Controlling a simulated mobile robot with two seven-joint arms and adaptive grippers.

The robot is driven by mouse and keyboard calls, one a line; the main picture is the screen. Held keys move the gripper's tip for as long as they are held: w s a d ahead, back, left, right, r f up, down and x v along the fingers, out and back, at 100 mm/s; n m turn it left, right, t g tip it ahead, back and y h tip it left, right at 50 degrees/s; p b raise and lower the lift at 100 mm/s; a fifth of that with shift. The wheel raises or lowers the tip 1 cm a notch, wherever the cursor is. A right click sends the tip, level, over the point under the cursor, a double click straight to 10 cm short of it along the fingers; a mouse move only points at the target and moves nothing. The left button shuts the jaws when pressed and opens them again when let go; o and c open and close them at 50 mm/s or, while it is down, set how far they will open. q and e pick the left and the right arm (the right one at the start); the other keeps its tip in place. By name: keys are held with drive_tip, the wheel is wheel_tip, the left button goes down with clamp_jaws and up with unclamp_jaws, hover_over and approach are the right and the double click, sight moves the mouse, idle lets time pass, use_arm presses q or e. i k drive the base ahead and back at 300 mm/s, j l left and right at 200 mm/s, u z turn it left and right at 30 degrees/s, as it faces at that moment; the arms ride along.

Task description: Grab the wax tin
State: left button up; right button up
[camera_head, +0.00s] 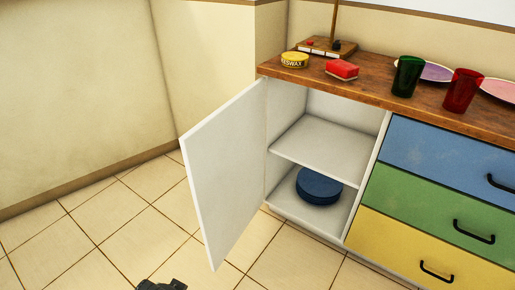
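The wax tin (294,60) is a small round yellow tin with dark lettering that reads "BEESWAX". It sits on the wooden countertop (385,92) near its left end, above the open cabinet. A dark part of one of my grippers (162,285) shows at the bottom edge, left of the middle. It is low over the floor and far from the tin. Its fingers are cut off by the frame, and I cannot tell which arm it belongs to.
A red block (341,69), a green cup (407,76), a red cup (462,90) and plates stand right of the tin. A wooden stand (327,46) is behind. The open white door (226,172) juts out below. Dark blue plates (319,186) lie inside the cabinet. The tiled floor at left is clear.

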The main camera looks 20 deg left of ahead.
sight(292, 60)
drive_tip(key=k+z, duration=0.15)
drive_tip(key=k, duration=0.5)
drive_tip(key=i+j+z, duration=0.1)
drive_tip(key=z, duration=0.9)
drive_tip(key=j, duration=3.7)
drive_tip(key=i+l, duration=0.1)
drive_tip(key=l, duration=0.3)
drive_tip(key=l+u, duration=0.1)
drive_tip(key=l, duration=0.3)
drive_tip(key=i, duration=0.05)
